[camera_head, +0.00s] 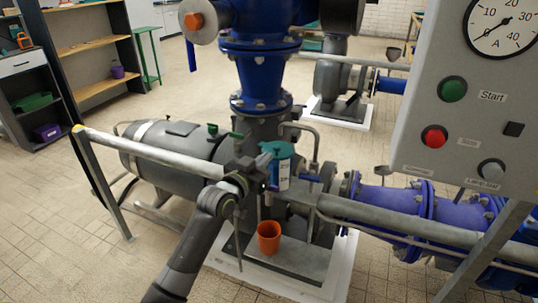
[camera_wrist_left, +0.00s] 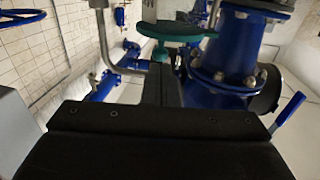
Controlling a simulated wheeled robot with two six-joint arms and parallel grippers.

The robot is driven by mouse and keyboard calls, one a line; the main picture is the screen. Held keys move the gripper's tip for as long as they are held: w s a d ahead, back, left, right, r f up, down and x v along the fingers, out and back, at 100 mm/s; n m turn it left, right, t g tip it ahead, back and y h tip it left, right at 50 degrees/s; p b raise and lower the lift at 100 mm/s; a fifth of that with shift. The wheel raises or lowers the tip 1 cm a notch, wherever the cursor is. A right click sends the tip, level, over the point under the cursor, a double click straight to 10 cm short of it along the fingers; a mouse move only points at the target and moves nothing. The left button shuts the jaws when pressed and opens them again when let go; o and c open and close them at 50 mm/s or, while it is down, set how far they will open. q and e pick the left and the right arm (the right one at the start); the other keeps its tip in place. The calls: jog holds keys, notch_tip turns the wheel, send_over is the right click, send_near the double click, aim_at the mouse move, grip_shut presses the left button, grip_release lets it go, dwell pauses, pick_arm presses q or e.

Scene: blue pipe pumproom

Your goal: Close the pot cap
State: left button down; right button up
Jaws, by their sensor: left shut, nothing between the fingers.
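A small pot (camera_head: 282,176) with a pale label stands on the pump's grey metalwork in the middle of the head view. Its teal cap (camera_head: 277,149) shows at its top; I cannot tell whether the cap is fully seated. My left gripper (camera_head: 266,168) is shut and empty, close beside the pot on its left side. In the left wrist view the teal cap (camera_wrist_left: 176,30) is just beyond the shut fingers (camera_wrist_left: 162,80); whether they touch it is unclear. The pot's body is mostly hidden there. My right gripper is not in view.
A grey handrail (camera_head: 160,150) runs across behind my left arm. An orange cup (camera_head: 269,237) stands on the pump base below. Blue pipes (camera_head: 400,203) and a grey control panel (camera_head: 470,110) stand to the right. Shelves (camera_head: 90,50) are at the far left.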

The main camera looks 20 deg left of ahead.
aim_at(276, 154)
pick_arm(q)
jog(key=shift+x, duration=1.25)
jog(key=shift+w+d+p, duration=0.3)
jog(key=shift+w+d, duration=0.3)
jog(key=shift+d, duration=0.15)
